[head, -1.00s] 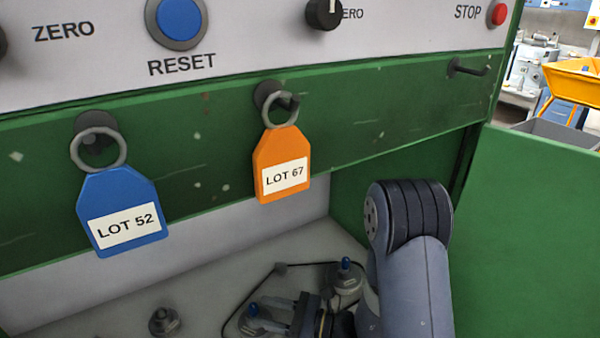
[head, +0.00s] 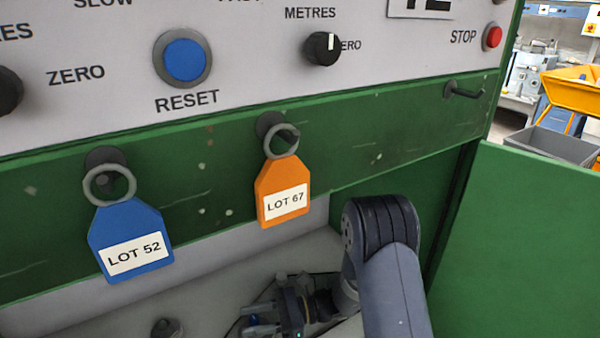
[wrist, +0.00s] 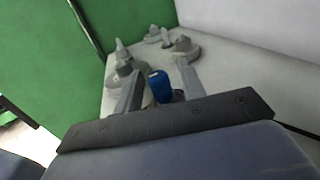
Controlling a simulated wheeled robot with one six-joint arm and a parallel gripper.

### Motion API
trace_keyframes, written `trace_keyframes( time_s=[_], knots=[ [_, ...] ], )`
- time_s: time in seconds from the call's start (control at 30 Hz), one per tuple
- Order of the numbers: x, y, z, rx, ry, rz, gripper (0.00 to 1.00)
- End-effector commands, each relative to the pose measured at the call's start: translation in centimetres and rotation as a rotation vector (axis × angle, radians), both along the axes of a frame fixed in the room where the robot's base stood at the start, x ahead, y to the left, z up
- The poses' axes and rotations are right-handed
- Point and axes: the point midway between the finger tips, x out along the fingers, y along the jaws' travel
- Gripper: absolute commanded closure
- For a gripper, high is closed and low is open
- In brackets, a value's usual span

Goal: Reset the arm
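My gripper (head: 250,318) is low in the recess under the green rail in the head view, its fingers pointing left. The wrist view shows the two fingers (wrist: 160,82) spread apart, with a blue-topped peg (wrist: 160,86) between them and gaps on both sides. The blue top also shows between the fingers in the head view (head: 253,320). I cannot tell how deep the peg sits between them. My arm rises at the right of the recess, bent at a dark ribbed joint.
A blue LOT 52 tag (head: 130,240) and an orange LOT 67 tag (head: 283,190) hang from pegs on the green rail (head: 370,150). Above are a blue RESET button (head: 184,60), a black knob (head: 322,48) and a red STOP button (head: 492,37). A green panel (head: 520,250) borders the right.

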Motion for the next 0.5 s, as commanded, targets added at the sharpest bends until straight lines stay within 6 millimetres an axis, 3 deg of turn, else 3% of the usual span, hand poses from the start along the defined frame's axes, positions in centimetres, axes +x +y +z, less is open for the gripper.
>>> trace_keyframes(
  time_s=[0.07,0.5],
  knots=[
    [0.1,0.0,-0.1,-0.001,-0.001,0.061,0.62],
    [2.5,-7.9,0.0,0.001,-0.002,0.062,0.62]
  ],
)
